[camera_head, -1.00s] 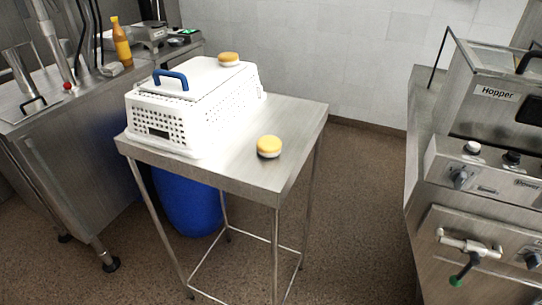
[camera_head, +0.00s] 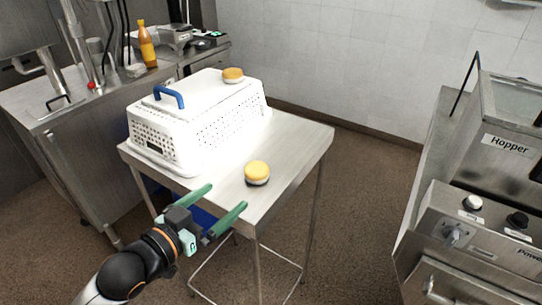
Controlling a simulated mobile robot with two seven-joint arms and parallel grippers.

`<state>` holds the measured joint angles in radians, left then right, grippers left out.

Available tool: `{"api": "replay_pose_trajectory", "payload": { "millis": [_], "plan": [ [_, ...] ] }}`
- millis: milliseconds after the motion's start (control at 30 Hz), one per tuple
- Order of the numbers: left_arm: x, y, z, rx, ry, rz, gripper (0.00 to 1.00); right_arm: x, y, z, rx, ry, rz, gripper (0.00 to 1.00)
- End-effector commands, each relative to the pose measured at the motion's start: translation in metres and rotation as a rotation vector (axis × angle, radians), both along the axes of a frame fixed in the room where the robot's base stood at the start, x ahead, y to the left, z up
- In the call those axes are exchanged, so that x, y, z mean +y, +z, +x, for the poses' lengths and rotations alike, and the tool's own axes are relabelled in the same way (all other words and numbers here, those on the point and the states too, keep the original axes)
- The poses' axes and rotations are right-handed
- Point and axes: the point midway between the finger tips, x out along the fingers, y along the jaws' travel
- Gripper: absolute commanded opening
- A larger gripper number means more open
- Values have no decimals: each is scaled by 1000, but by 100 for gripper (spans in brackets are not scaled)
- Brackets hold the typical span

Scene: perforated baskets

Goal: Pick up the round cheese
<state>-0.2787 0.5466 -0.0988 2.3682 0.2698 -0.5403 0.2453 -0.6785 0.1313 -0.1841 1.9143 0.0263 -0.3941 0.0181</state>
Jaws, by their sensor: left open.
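My right gripper is not in view.
The white perforated basket (camera_head: 190,135), upside down with a blue handle (camera_head: 170,96), covers the table's left part. The table's right side is clear. A steel counter with a yellow bottle (camera_head: 147,46) stands left; a hopper machine (camera_head: 490,205) stands right.

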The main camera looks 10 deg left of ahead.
Motion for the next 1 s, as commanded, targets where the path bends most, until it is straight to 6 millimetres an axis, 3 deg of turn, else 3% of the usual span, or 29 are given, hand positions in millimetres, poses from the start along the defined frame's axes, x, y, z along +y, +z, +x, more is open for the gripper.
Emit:
{"api": "replay_pose_trajectory", "payload": {
  "millis": [167, 500, 833, 1000],
  "plan": [
    [-2, 3, 6, -5, -2, -1, 100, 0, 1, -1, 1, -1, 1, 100],
    [-19, -5, 53, -6, -1, 0, 100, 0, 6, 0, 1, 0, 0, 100],
    [-28, -9, 75, -5, -1, -2, 100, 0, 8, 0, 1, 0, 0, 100],
    [-39, -13, 97, -5, -2, -2, 100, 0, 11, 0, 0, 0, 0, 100]
  ]
}}
